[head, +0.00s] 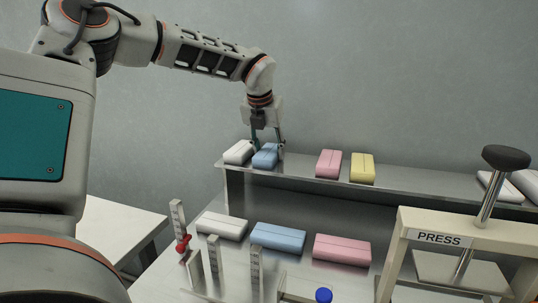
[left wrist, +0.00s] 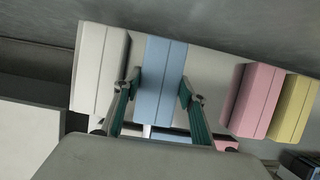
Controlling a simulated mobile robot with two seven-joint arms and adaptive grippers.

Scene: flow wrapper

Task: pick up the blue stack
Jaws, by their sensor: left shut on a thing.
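The blue stack (head: 265,156) stands on the raised metal shelf between a white stack (head: 238,152) and a pink stack (head: 329,163). My left gripper (head: 268,143) reaches down from above and is shut on it. In the left wrist view the blue stack (left wrist: 163,80) lies between the two green-padded fingers (left wrist: 160,92). The white stack is close beside it on the left. I cannot tell for sure whether the blue stack touches the shelf. A second blue stack (head: 278,237) lies on the lower surface. My right gripper is not in view.
A yellow stack (head: 362,167) is beside the pink one on the shelf (head: 430,184). White (head: 222,226) and pink (head: 342,249) stacks flank the lower blue one. A press (head: 440,240) with a black-knobbed lever stands at the right. Upright posts (head: 213,258) stand at the front.

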